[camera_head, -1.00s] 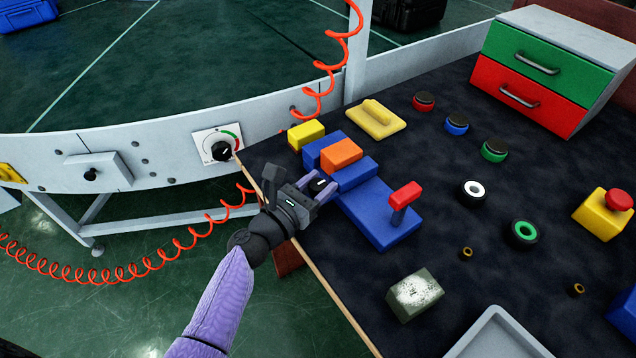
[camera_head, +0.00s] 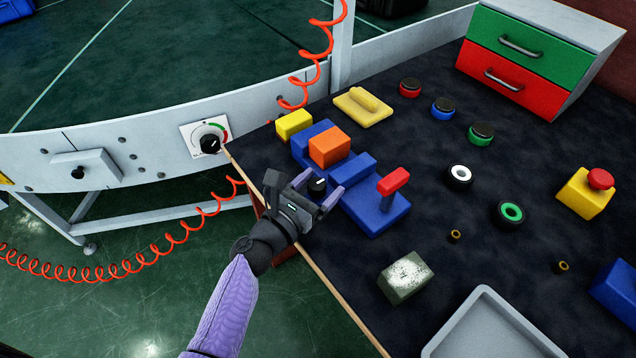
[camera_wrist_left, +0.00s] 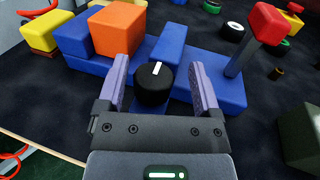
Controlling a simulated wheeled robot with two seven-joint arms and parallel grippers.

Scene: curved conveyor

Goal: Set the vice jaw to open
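The blue vice (camera_head: 376,213) lies on the dark bench top, with an orange block (camera_head: 329,146) between its blue jaws. A red-topped lever (camera_head: 393,181) stands at its right end. A black knob (camera_head: 317,185) with a white mark sits at its near side. My left gripper (camera_head: 318,188) is open, its purple fingers on either side of the knob. The left wrist view shows the knob (camera_wrist_left: 153,85) between the fingers, with dark gaps beside it. The knob's base is partly hidden by my gripper. My right gripper is out of view.
A yellow block (camera_head: 294,124) is beside the vice. A conveyor dial (camera_head: 205,138) and orange coiled cable (camera_head: 305,85) are at left and behind. A grey-green block (camera_head: 405,277) and grey tray (camera_head: 484,325) are nearer. Several round buttons stand to the right.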

